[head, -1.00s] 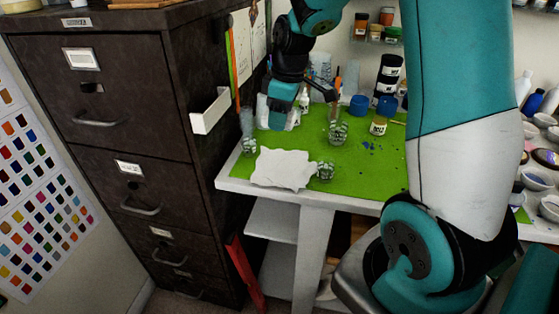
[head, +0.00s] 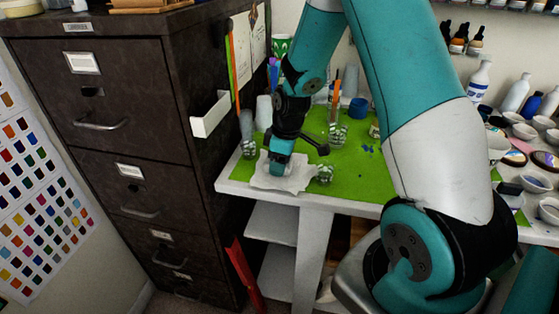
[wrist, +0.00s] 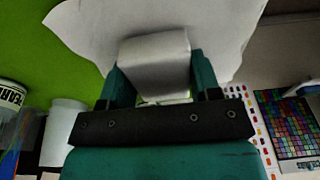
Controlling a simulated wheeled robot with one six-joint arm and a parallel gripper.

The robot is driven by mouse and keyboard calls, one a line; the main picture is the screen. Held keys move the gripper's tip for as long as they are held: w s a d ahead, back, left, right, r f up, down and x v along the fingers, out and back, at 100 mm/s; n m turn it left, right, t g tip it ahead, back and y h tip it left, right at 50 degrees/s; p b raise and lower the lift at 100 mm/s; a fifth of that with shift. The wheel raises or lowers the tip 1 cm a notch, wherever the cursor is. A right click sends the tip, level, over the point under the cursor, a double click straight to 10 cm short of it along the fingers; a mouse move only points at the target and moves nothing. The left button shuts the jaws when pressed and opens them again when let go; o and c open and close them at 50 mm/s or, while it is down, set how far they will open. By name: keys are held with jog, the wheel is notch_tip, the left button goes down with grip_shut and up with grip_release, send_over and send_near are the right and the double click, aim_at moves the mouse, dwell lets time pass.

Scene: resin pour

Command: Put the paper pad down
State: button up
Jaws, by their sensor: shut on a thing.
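My gripper (head: 280,160) is shut on a small white folded block, the paper pad (wrist: 156,62), which shows between the two teal fingers in the wrist view. The gripper points down over a flat white sheet with wavy edges (head: 262,182), which lies on the green mat near the table's front left corner. The sheet also fills the top of the wrist view (wrist: 90,25). The pad is over the sheet and close to it. I cannot tell whether it touches. My gripper hides most of the pad in the head view.
A patterned glass (head: 325,173) stands just right of the sheet, and another glass (head: 248,148) stands behind it on the left. A glass with sticks (head: 338,132) and a blue-lidded jar (head: 358,108) stand farther back. The dark filing cabinet (head: 100,120) borders the table's left side.

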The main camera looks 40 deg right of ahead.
jog(key=shift+f, duration=0.15)
jog(key=o, duration=1)
jog(key=shift+o, duration=0.2)
notch_tip(320, 180, up, 12)
jog(key=s, duration=0.1)
jog(key=s+a+r+y, duration=0.1)
jog(key=s+a+r, duration=0.2)
jog(key=a, duration=0.3)
jog(key=s+a+r, duration=0.2)
jog(key=s+a, duration=0.1)
jog(key=a, duration=0.2)
jog(key=s+a+r+g+y, duration=0.1)
jog(key=s+a+r+y, duration=0.1)
jog(key=s+a, duration=0.9)
jog(key=s+r, duration=0.1)
jog(key=s, duration=0.3)
jog(key=shift+a+r+m, duration=0.15)
jog(key=shift+a+m, duration=0.15)
jog(key=shift+a, duration=0.05)
